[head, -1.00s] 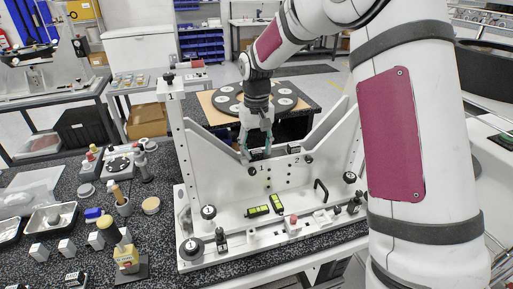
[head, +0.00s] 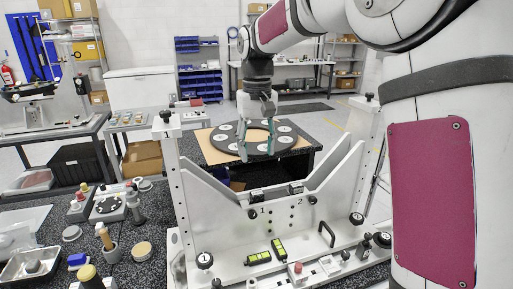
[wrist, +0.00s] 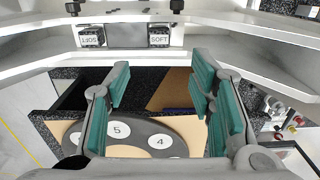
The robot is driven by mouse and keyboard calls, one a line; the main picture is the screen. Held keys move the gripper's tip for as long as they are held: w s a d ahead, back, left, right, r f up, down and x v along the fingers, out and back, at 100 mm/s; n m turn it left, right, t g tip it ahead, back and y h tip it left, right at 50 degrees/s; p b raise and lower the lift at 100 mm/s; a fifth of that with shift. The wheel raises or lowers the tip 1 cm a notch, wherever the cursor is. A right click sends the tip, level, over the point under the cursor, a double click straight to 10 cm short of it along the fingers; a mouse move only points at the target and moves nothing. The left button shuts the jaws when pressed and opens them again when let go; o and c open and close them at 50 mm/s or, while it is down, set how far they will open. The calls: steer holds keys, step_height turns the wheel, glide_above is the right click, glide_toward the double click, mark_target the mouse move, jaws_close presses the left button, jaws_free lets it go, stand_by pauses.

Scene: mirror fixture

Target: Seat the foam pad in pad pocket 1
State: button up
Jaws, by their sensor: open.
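A white fixture (head: 300,232) stands upright, with the numbers 1 and 2 on its face. A small dark block (head: 256,196) sits at the edge above number 1, and a similar one (head: 295,188) above number 2. In the wrist view, a dark block marked SOFT (wrist: 159,37) sits at the right and one with other lettering (wrist: 92,38) at the left. The SOFT one appears to be the foam pad at pocket 1; how deep it sits is unclear.
A round dark turntable (head: 225,138) with numbered white discs lies on a table behind the fixture. The fixture's slanted walls (head: 215,172) rise on both sides. Yellow-green levels (head: 258,258) lie on its base. Small parts, jars and a metal tray (head: 30,266) crowd the left bench.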

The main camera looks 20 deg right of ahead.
steer(key=s+r+t, duration=0.1)
steer(key=s+t, duration=0.4)
steer(key=s, duration=2.3)
steer(key=shift+s+r+t, duration=0.25)
steer(key=shift+t, duration=0.05)
